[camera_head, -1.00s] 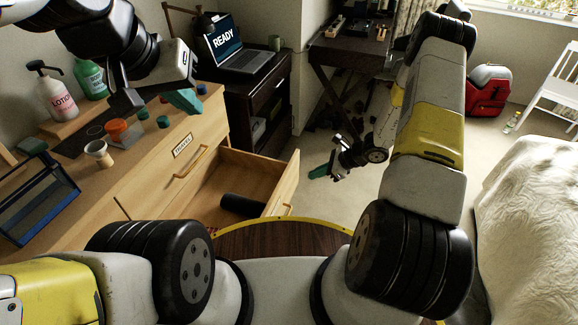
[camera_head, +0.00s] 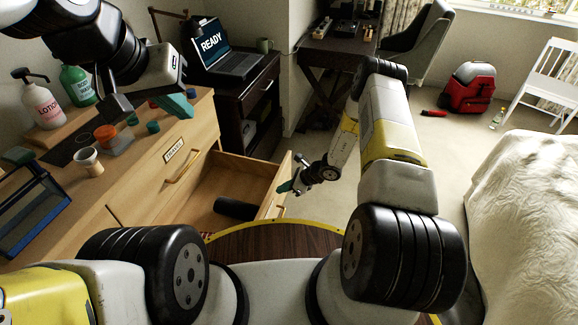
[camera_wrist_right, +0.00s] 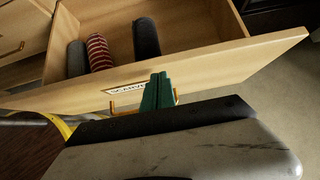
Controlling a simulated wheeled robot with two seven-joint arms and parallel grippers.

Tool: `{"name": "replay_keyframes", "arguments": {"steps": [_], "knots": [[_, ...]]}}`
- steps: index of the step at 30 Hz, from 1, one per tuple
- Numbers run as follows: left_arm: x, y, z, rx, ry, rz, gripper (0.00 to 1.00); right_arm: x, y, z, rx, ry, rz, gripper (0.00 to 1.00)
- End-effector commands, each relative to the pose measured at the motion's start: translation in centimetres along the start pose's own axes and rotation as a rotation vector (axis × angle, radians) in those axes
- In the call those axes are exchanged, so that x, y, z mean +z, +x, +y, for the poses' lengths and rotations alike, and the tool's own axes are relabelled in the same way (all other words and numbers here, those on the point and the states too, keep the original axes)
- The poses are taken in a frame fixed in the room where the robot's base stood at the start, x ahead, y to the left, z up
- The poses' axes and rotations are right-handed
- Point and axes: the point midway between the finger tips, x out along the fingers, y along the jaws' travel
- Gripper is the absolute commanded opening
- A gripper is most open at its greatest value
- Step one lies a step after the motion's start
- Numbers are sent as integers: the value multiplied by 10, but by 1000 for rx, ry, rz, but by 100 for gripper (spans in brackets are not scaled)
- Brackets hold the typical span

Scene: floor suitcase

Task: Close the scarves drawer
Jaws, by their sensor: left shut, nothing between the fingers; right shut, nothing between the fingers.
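The scarves drawer (camera_head: 190,205) is open, pulled out from the wooden dresser. The right wrist view shows its front (camera_wrist_right: 225,62) with a label (camera_wrist_right: 127,88) and brass handle (camera_wrist_right: 113,106). Inside lie a red striped scarf roll (camera_wrist_right: 100,52), a dark roll (camera_wrist_right: 146,38) and a grey roll (camera_wrist_right: 76,60). My right gripper (camera_head: 289,187) is shut and empty, its green fingertips (camera_wrist_right: 158,90) at the outer face of the drawer front, overlapping the handle. Whether they touch is unclear. My left gripper (camera_head: 178,106) is shut and empty above the dresser top, away from the drawer.
The dresser top holds a lotion bottle (camera_head: 43,106), a green bottle (camera_head: 77,86), a cup (camera_head: 88,161) and an open-topped box (camera_head: 35,212). A dark cabinet (camera_head: 235,100) with a laptop (camera_head: 222,50) stands behind the drawer. Floor right of the drawer is clear; a bed (camera_head: 525,220) stands far right.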

Motion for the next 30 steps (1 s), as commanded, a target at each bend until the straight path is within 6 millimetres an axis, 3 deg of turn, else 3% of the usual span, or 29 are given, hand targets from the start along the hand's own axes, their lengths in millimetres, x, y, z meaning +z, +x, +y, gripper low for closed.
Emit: {"name": "replay_keyframes", "arguments": {"steps": [20, 30], "knots": [[0, 0, 0, 0, 0, 0, 0, 12, 12, 0, 1, -1, 0, 0], [0, 0, 0, 0, 0, 0, 0, 56, 55, 1, 2, -3, -3, 0]]}}
